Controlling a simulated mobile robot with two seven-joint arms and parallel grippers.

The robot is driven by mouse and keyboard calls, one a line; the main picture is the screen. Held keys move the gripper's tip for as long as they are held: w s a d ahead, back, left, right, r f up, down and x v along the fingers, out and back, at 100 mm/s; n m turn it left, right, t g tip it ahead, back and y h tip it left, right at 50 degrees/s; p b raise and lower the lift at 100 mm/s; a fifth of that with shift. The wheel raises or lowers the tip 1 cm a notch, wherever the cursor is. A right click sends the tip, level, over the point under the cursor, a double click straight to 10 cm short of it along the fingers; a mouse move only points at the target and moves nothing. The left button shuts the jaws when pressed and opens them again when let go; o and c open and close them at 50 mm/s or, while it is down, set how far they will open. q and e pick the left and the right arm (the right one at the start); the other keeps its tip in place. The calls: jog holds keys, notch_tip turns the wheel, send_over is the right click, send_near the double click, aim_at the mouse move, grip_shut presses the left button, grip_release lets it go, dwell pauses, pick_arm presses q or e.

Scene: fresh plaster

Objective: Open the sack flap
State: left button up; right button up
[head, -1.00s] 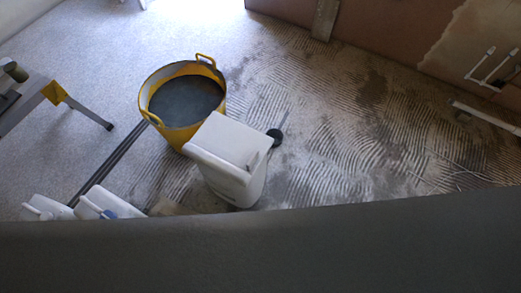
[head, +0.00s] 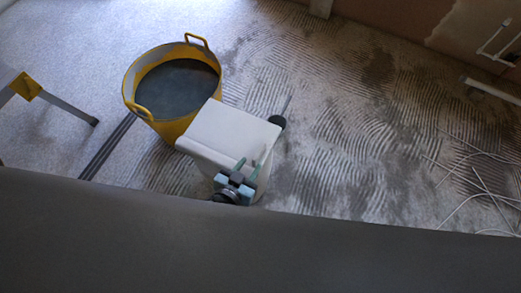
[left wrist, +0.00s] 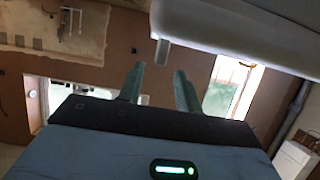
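A white, box-shaped thing with a flat top (head: 232,132), which I take for the sack, stands upright on the floor. I cannot make out a separate flap edge on it. My left gripper (head: 248,168) is at the near side of it, by its front right top edge, with the two fingers pointing up. In the left wrist view the fingers (left wrist: 158,85) are apart with nothing between them. A white rounded body (left wrist: 245,30) with a small tab hanging down hangs over them there, apart from the fingertips. My right gripper is not in view.
A yellow-jointed metal leg (head: 62,103) is at left. Thin white strips (head: 475,180) lie at right on ridged plaster floor.

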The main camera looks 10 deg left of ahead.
aim_at(259, 153)
pick_arm(q)
jog(key=b+x, duration=0.1)
jog(key=x, duration=0.5)
jog(key=shift+w+f+b, duration=0.15)
jog(key=shift+f+b, duration=0.05)
jog(key=shift+b, duration=0.2)
jog(key=shift+w+d+f, duration=0.2)
jog(key=shift+w, duration=0.4)
jog(key=shift+c, duration=0.3)
grip_shut()
